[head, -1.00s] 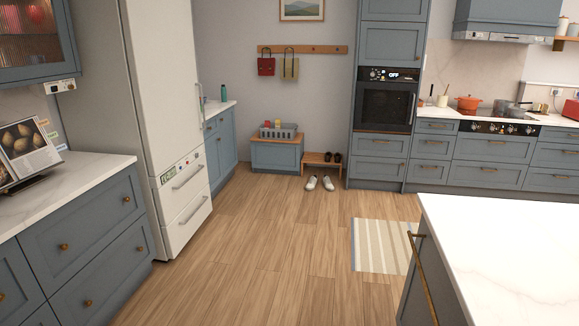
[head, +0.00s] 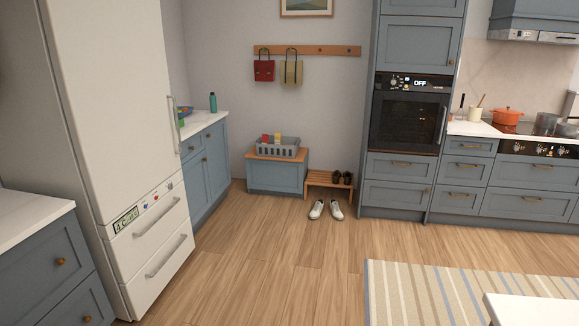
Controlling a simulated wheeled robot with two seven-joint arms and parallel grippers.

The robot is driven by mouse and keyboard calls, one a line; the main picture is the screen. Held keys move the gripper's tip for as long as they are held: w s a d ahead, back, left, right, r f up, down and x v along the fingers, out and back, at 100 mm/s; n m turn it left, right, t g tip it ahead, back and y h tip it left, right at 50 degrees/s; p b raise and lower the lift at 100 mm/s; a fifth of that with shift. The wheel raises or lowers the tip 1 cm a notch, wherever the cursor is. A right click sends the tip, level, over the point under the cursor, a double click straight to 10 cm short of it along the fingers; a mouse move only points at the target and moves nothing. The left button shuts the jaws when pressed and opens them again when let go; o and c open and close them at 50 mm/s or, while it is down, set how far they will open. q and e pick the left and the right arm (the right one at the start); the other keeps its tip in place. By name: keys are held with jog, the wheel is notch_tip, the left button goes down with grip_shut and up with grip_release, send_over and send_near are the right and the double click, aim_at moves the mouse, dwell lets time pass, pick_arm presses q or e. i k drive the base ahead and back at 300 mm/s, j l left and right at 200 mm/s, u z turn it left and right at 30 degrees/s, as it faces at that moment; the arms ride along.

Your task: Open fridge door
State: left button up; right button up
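The tall white fridge (head: 118,110) stands at the left of the head view. Its large upper door is shut, with a vertical metal handle (head: 174,125) near the door's right edge. Below the door is a strip with a small display (head: 126,219) and knobs. Two lower drawers (head: 150,235) with slanted bar handles are shut. The fridge's top is cut off by the frame. Neither of my grippers shows in the view.
Wooden floor lies clear in front of the fridge. A striped rug (head: 450,290) and a white island corner (head: 530,309) are at the lower right. A grey-blue counter (head: 50,255) adjoins the fridge at left. White shoes (head: 326,210) sit by a low wooden stool (head: 329,181).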

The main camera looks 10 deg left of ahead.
aim_at(109, 60)
jog(key=i, duration=1.85)
jog(key=i+u, duration=0.25)
jog(key=i, duration=0.2)
jog(key=i+l+u, duration=0.25)
jog(key=i, duration=0.15)
jog(key=i+l+u, duration=0.2)
jog(key=i, duration=0.25)
jog(key=u, duration=0.4)
